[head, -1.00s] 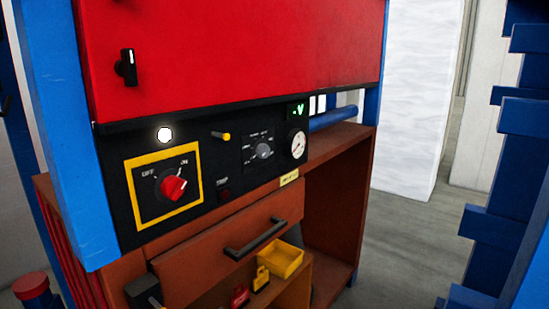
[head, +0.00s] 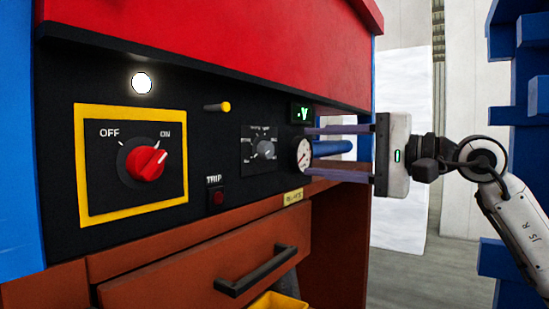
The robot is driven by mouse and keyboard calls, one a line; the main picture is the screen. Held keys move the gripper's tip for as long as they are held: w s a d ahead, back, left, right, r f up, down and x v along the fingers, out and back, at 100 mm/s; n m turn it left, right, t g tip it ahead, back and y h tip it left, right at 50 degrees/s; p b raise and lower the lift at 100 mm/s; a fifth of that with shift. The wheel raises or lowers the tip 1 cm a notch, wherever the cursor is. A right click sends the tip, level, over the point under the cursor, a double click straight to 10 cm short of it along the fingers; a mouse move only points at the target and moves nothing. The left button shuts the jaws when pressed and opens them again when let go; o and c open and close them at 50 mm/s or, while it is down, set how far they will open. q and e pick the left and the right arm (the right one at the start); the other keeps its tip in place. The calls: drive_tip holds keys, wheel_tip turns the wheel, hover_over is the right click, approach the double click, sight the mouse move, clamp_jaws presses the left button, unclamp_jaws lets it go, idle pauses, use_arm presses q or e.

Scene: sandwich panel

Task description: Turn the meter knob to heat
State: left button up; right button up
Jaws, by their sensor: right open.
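The meter knob (head: 265,150) is a small grey dial on a dark square plate in the middle of the black control panel. Its surrounding labels are too small to read. My right gripper (head: 312,152) comes in from the right, with its two fingers apart, one above the other, and pointing left. The fingertips are by the round white gauge (head: 303,154), to the right of the knob and apart from it. Nothing shows between the fingers but the gauge and a blue bar behind. My left gripper is not in view.
A red rotary switch (head: 146,164) in a yellow frame points toward ON at the left. A yellow-tipped lever (head: 217,107) sticks out above the TRIP button (head: 218,198). A green display (head: 301,113) is above the gauge. A drawer handle (head: 255,271) juts out below. Blue shelving (head: 500,262) stands right.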

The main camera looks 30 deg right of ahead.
sight(270, 150)
drive_tip(key=p+x, duration=0.2)
drive_tip(key=x, duration=0.2)
drive_tip(key=p+x, duration=0.2)
drive_tip(key=x, duration=0.1)
drive_tip(key=shift+w+a+r, duration=0.2)
drive_tip(key=shift+w, duration=0.15)
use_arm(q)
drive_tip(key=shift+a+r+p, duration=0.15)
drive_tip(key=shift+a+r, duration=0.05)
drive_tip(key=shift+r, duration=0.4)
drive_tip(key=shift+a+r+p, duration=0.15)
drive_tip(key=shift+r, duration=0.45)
use_arm(e)
drive_tip(key=shift+w+a+f, duration=0.2)
drive_tip(key=shift+w+a, duration=0.05)
drive_tip(key=shift+w, duration=0.4)
drive_tip(key=c, duration=1)
drive_tip(key=shift+c, duration=0.2)
